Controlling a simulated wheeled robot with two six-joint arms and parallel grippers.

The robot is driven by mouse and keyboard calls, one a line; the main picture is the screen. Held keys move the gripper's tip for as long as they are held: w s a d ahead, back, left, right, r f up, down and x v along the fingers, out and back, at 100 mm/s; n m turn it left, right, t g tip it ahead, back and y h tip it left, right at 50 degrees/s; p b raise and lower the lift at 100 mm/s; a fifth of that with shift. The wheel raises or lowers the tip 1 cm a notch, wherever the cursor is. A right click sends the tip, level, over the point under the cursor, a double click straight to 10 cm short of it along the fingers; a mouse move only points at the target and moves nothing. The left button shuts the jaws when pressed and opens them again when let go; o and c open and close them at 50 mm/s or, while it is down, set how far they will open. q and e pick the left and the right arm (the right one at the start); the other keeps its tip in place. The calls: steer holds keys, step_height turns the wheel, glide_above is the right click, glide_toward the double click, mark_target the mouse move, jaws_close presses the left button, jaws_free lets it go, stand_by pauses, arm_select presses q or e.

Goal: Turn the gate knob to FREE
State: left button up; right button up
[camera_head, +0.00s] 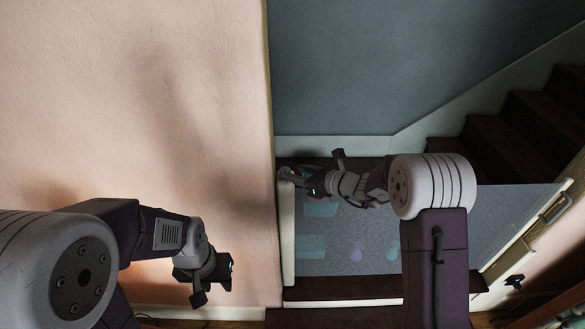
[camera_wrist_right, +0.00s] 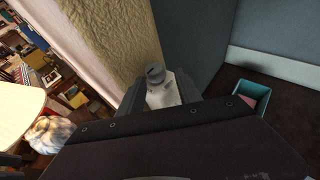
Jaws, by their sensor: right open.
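The gate knob (camera_wrist_right: 155,74) is a small grey cylinder with a slot-like mark on top, on a pale mount (camera_wrist_right: 165,95) in the right wrist view. My right gripper (camera_wrist_right: 158,92) is open, with a dark finger on each side of the knob; I cannot tell whether they touch it. In the head view my right gripper (camera_head: 294,178) is at the top of a white post (camera_head: 288,235) at the left end of the grey see-through gate (camera_head: 375,245). Any lettering by the knob is unreadable. My left gripper (camera_head: 216,278) hangs before the pink wall, away from the gate; its jaws are unclear.
The pink wall (camera_head: 150,90) ends beside the post. Dark stairs (camera_head: 505,135) rise at the right, and a metal handle (camera_head: 555,208) is at the gate's right end. A teal bin (camera_wrist_right: 252,93) stands on the floor in the right wrist view.

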steer(key=a, duration=0.2)
steer(key=w, duration=0.1)
steer(key=shift+a+f+p, duration=0.3)
steer(key=shift+a+p, duration=0.1)
steer(key=shift+w+d+f, duration=0.15)
steer(key=shift+w+d, duration=0.05)
steer(key=shift+w, duration=0.05)
steer(key=shift+c, duration=0.3)
steer(key=c, duration=0.5)
steer(key=shift+a, duration=0.15)
jaws_close()
arm_select(q)
steer(key=shift+s+a+r, duration=0.25)
steer(key=shift+s+r, duration=0.1)
steer(key=shift+r, duration=0.35)
